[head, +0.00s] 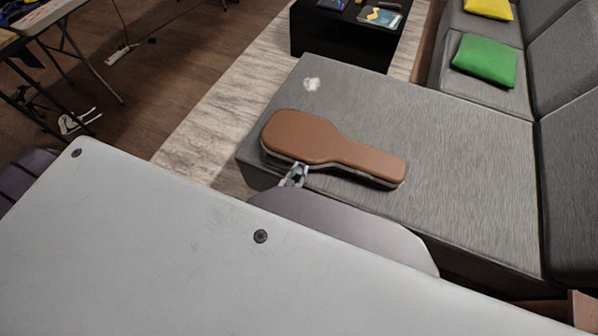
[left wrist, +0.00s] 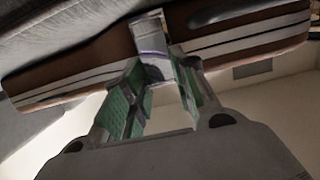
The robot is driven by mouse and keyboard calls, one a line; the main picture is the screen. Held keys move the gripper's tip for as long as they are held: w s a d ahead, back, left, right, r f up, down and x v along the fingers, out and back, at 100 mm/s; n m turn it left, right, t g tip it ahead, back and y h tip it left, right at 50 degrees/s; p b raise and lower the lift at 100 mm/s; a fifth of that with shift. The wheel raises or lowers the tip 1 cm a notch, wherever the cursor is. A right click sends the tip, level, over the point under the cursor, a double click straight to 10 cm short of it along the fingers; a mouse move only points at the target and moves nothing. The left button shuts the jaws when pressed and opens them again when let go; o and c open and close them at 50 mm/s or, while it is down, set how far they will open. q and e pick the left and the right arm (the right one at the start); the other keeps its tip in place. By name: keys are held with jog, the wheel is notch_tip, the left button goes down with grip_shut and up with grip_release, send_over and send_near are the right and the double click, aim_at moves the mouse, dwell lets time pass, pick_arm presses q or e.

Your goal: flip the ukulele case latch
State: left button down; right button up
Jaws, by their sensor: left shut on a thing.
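The brown ukulele case (head: 320,143) lies flat and closed on the grey sofa seat, its narrow neck end pointing right. Its side, with pale stripes along the seam, fills the upper part of the left wrist view (left wrist: 75,82), where the case appears tilted. The metal latch (left wrist: 150,36) shows on that side. My left gripper (head: 293,175) is at the near side of the case's wide body. In the left wrist view its green-padded fingers (left wrist: 163,72) are closed on the lower end of the latch, partly hiding it. My right gripper is not in view.
The grey sofa (head: 470,190) has free room around the case, with a small white patch (head: 311,84) behind it. Green (head: 484,61) and yellow (head: 489,8) cushions lie at the upper right. A black low table (head: 340,35) stands beyond the sofa.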

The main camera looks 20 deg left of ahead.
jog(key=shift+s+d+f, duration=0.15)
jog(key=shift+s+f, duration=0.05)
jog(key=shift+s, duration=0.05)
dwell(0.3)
pick_arm(q)
jog(key=c, duration=1.1)
grip_release()
jog(key=shift+v, duration=6)
jog(key=shift+w, duration=0.1)
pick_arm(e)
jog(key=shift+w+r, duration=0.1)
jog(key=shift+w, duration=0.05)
